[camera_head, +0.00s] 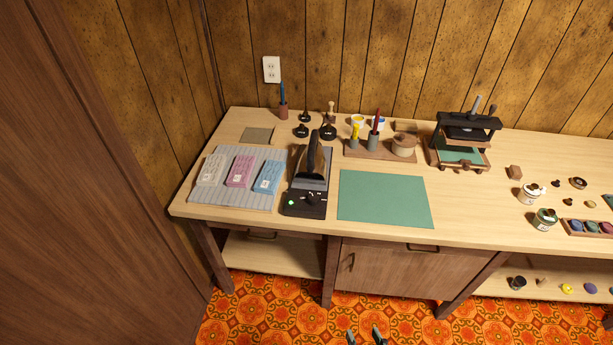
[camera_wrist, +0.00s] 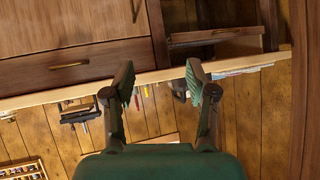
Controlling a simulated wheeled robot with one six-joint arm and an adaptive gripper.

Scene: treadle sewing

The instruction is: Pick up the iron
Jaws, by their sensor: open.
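The iron (camera_head: 311,158), with a dark handle, sits on a dark stand (camera_head: 303,207) with a lit green light and a knob, left of centre on the worktable. My gripper (camera_head: 367,337) shows only as fingertips at the bottom edge of the head view, apart from the iron and in front of the table. In the wrist view my gripper (camera_wrist: 162,77) is open, with nothing between its fingers. That view is turned upside down. A dark shape by the right finger there may be the iron, but I cannot tell.
A grey ribbed mat (camera_head: 223,200) with three coloured packets lies left of the stand. A green mat (camera_head: 384,199) lies right of it. A wooden holder (camera_head: 380,150) and a black press (camera_head: 466,137) stand behind. The cabinet (camera_head: 385,270) fronts the table.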

